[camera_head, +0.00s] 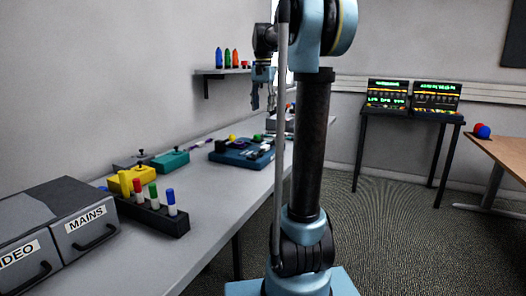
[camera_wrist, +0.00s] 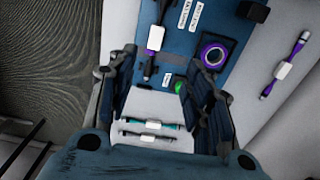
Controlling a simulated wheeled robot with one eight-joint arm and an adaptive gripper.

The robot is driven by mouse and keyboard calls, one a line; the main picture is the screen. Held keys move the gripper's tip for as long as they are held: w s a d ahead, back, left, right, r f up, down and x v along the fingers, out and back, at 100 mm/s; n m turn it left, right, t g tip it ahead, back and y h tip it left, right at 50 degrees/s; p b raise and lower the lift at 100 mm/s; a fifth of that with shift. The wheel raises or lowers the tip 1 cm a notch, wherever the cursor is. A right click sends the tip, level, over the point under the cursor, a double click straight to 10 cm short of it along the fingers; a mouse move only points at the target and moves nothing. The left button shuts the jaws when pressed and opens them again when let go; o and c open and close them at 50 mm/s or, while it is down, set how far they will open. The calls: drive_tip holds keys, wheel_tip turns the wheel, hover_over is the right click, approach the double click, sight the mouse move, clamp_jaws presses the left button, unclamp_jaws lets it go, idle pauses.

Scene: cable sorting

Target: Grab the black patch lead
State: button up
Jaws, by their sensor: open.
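My gripper (camera_head: 263,105) hangs above the far part of the grey bench in the head view. In the wrist view its two dark fingers (camera_wrist: 158,72) are spread with nothing held between them. Beyond and between them, two short leads with white labels lie side by side on a pale surface. The nearer lead (camera_wrist: 129,134) looks dark or black; the farther lead (camera_wrist: 133,121) has teal ends. I cannot tell for sure that the dark one is the black patch lead. In the head view I cannot make out either lead.
Another purple lead (camera_wrist: 285,70) lies to the right. In the head view, drawers (camera_head: 60,232), a marker rack (camera_head: 150,213) and yellow and green boxes stand nearer on the bench (camera_head: 215,215).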

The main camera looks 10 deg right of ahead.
hover_over(265, 146)
wheel_tip(265, 146, down, 12)
drive_tip(key=shift+w+d+r, duration=0.1)
drive_tip(key=shift+r, duration=0.15)
drive_tip(key=shift+f, duration=2.85)
clamp_jaws()
